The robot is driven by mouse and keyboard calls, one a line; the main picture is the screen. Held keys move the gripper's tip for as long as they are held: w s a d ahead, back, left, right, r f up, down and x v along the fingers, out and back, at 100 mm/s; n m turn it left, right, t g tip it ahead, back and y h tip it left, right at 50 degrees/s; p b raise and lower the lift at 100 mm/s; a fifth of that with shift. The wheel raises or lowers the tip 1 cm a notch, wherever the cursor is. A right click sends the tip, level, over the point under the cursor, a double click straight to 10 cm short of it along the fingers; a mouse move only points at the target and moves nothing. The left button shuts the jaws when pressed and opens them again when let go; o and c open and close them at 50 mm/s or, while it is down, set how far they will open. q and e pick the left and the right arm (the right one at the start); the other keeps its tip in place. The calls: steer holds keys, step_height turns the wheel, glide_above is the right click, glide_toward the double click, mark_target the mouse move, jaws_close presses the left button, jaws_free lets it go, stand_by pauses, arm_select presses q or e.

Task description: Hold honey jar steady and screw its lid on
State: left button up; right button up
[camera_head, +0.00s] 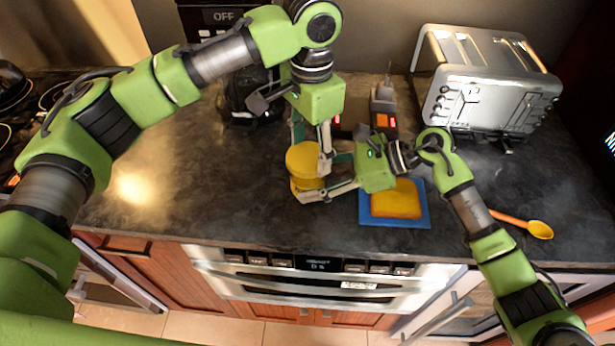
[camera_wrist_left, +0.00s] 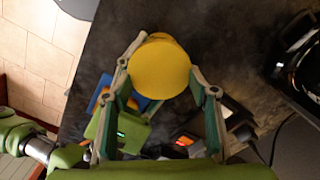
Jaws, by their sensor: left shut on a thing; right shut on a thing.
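The honey jar (camera_head: 303,184) stands upright near the counter's middle, mostly covered by the lid and fingers. Its round yellow lid (camera_head: 303,158) sits at the jar's top; I cannot tell how tightly. My left gripper (camera_head: 311,158) comes down from above and is shut on the lid. In the left wrist view, the lid (camera_wrist_left: 159,68) shows as a yellow disc between the left gripper's fingers (camera_wrist_left: 162,76). My right gripper (camera_head: 315,186) reaches in from the right, low down, and is shut on the jar. Its far fingertip is partly hidden.
A blue board (camera_head: 395,222) with a yellow slab (camera_head: 397,201) lies under my right wrist. A silver toaster (camera_head: 485,85) stands at back right. An orange spoon (camera_head: 540,230) lies at right. The counter left of the jar (camera_head: 200,180) is clear.

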arm_select(q)
steer(key=shift+f, duration=0.2)
stand_by(0.5)
stand_by(0.3)
arm_select(e)
steer(key=c, duration=0.6)
arm_select(q)
steer(key=o, duration=0.9)
steer(key=shift+c, duration=0.2)
arm_select(e)
steer(key=shift+c, duration=0.9)
